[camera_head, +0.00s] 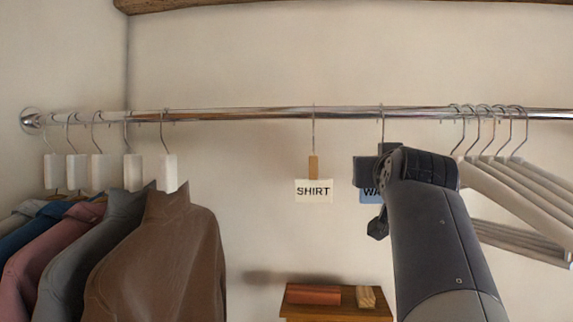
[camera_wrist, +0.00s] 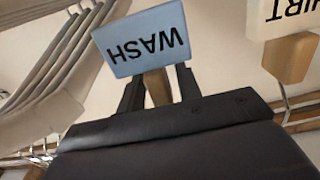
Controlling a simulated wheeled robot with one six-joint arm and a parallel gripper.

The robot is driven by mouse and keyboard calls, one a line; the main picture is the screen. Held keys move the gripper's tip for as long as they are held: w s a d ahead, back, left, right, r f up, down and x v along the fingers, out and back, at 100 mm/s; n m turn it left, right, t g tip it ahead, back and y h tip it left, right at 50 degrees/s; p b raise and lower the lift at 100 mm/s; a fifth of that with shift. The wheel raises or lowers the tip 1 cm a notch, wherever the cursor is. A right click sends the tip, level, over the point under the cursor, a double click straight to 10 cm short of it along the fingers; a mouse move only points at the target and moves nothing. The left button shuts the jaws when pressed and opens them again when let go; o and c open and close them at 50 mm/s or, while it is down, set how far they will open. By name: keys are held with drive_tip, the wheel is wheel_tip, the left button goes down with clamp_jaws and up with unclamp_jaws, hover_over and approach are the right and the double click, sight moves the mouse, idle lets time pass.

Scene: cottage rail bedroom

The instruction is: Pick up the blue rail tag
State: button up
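The blue rail tag (camera_wrist: 141,40), lettered WASH, hangs from the rail by a metal hook on a wooden stem (camera_wrist: 157,88). In the head view only a strip of the tag (camera_head: 369,196) shows; my gripper and arm cover the rest. My gripper (camera_wrist: 160,86) is at the tag, with one dark finger on each side of the wooden stem, just above the lettered plate. The fingers are close to the stem, but I cannot tell whether both touch it. In the head view my gripper (camera_head: 368,172) sits below the rail.
The chrome rail (camera_head: 250,113) runs across the wall. A white SHIRT tag (camera_head: 314,191) hangs to the left. Empty hangers (camera_head: 515,185) hang close on the right, clothes (camera_head: 160,255) at far left. A small wooden shelf (camera_head: 335,311) with two blocks stands below.

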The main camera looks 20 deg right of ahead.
drive_tip(key=shift+w+d, duration=0.1)
drive_tip(key=shift+c, duration=0.6)
clamp_jaws()
drive_tip(key=shift+r, duration=1.75)
